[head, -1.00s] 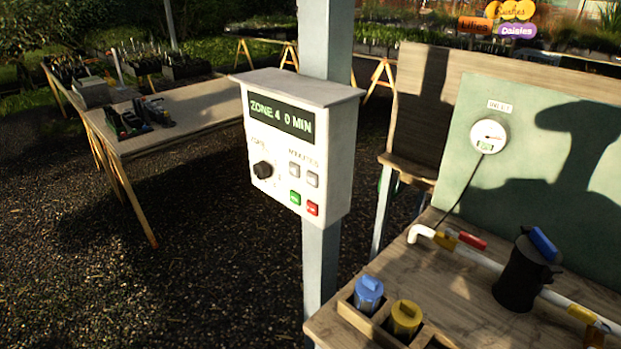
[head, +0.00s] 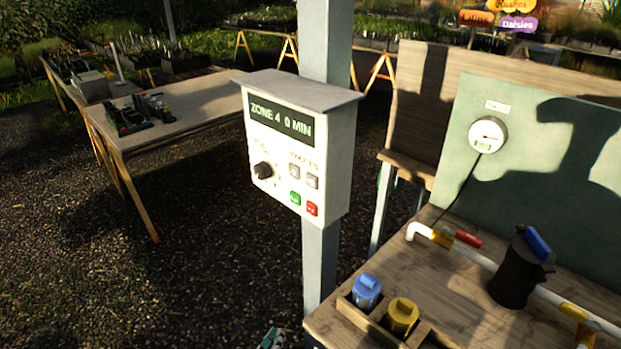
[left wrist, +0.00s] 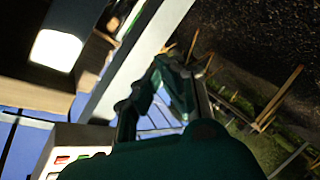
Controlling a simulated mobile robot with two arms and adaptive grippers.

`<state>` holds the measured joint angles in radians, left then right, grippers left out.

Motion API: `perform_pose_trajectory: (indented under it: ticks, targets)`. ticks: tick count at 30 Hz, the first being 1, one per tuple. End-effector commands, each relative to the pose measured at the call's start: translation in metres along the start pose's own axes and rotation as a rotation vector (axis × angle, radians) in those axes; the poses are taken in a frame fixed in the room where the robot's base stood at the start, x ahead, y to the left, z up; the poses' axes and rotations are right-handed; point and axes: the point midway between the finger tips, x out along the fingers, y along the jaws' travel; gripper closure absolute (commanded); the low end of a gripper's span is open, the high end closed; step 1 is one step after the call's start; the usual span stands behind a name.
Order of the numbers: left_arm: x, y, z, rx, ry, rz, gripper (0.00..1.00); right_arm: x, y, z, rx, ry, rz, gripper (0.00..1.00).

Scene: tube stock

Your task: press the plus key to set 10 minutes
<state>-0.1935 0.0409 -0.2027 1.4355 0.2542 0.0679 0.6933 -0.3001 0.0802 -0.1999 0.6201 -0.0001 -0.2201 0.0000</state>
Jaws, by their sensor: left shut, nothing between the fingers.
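The white control box (head: 330,150) is fixed to a grey post. Its display (head: 281,123) reads "ZONE 4 0 MIN". Two grey keys, a left one (head: 294,170) and a right one (head: 312,181), sit under the minutes label; their signs are too small to read. A black knob (head: 263,170), a green key (head: 295,198) and a red key (head: 312,208) are also on its face. My left gripper (head: 271,340) just shows at the bottom edge, below the box and apart from it. In the left wrist view the left gripper (left wrist: 178,80) is shut and empty. My right gripper is out of view.
A wooden bench (head: 450,290) stands at the right with a blue-capped bottle (head: 366,292), a yellow one (head: 402,317), a black valve or filter body (head: 518,275) and a white pipe. The grey post (head: 321,265) runs below the box. Gravel left of it is clear.

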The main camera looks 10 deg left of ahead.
Motion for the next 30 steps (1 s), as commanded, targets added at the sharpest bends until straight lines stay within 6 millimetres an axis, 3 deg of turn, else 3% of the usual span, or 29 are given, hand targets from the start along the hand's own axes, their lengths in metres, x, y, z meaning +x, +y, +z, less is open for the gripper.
perform_pose_trajectory:
  ticks: [1, 8, 18, 24, 30]
  targets:
    - [0.002, 0.024, -0.018, -0.041, 0.036, 0.045, 1.0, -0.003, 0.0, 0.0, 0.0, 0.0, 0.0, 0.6]
    - [-0.001, 0.114, -0.088, -0.24, 0.169, 0.248, 1.0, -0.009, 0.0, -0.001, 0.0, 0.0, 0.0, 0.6]
    - [-0.046, 0.236, -0.187, -0.526, 0.301, 0.583, 1.0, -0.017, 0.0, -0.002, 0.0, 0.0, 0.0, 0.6]
    - [-0.077, 0.279, -0.224, -0.64, 0.332, 0.731, 1.0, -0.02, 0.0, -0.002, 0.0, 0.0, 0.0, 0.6]
    - [-0.09, 0.294, -0.238, -0.684, 0.341, 0.789, 1.0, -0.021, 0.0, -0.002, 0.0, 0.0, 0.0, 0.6]
